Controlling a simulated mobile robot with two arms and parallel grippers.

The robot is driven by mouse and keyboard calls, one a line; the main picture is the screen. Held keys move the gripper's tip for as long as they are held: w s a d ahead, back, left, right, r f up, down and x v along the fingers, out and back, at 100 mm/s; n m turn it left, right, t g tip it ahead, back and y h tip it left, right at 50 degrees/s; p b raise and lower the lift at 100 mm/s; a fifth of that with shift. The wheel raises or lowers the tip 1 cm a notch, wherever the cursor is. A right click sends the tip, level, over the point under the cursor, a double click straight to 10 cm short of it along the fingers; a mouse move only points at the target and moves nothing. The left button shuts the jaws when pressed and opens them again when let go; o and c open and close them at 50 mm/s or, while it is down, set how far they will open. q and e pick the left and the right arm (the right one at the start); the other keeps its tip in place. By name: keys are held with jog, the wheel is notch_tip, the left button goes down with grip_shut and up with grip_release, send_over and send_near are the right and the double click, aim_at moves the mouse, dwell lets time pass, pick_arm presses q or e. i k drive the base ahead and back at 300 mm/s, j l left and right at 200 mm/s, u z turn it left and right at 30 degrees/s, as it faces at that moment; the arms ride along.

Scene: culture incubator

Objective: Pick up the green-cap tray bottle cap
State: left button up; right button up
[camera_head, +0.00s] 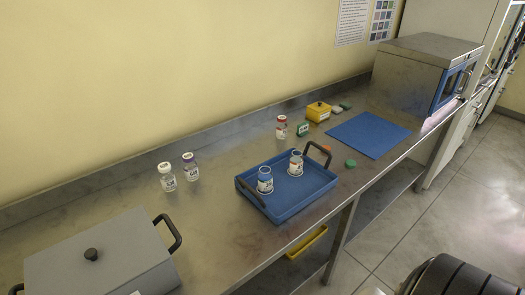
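A green cap (351,163) lies on the steel bench (225,215), just right of the blue tray (285,205) and in front of the blue mat. Two small labelled bottles stand upright in the tray, a left one (265,182) and a right one (296,164). I see no coloured cap on either bottle. An orange-red cap (326,148) lies on the bench behind the tray's right handle. Neither of my grippers is in view.
A blue mat (368,134) lies right of the tray, before a steel incubator (425,70). Two capped bottles (167,177) and a grey lidded box (100,260) are at left.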

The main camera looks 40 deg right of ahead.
aim_at(350, 163)
jog(key=z, duration=1.2)
